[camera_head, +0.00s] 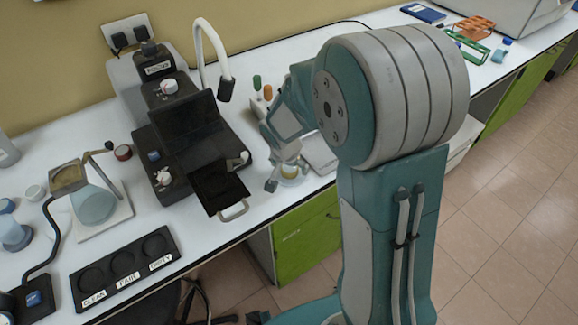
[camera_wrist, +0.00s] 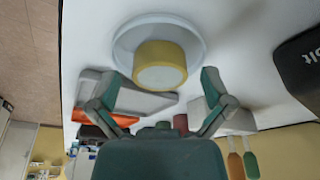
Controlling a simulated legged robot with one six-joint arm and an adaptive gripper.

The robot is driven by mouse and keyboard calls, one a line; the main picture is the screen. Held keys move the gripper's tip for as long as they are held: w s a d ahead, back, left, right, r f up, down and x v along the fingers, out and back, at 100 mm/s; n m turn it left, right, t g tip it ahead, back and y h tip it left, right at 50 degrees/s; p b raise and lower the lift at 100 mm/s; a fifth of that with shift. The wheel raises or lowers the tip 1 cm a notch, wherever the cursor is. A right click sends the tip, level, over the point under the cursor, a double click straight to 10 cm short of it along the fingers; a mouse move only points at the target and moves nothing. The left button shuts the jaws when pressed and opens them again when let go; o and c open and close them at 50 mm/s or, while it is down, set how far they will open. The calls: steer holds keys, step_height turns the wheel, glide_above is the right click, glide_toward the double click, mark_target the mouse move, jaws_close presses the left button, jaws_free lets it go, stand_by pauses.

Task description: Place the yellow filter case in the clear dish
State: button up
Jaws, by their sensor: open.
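The yellow filter case (camera_wrist: 160,65), a short cylinder with a pale round face, sits inside the rim of the round clear dish (camera_wrist: 127,38) in the wrist view. My gripper (camera_wrist: 158,88) is open, its two fingers apart on either side below the case, with a gap to it. Whether the case rests flat on the dish's bottom cannot be told.
A black machine with an open tray (camera_head: 218,186) stands left of my gripper. A black holder (camera_head: 125,268) with labelled round slots and a flask (camera_head: 94,204) are farther left. The bench's front edge is close.

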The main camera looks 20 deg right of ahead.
steer(key=v, duration=1.2)
steer(key=s+d+r+n+t+y, duration=0.1)
steer(key=s+r+n, duration=0.2)
steer(key=s, duration=0.6)
steer(key=s+d+r+n+t, duration=0.1)
steer(key=s+r+n, duration=0.3)
steer(key=s, duration=0.5)
steer(key=shift+r+t+y, duration=0.4)
steer(key=shift+r+t, duration=0.1)
steer(key=shift+r, duration=0.45)
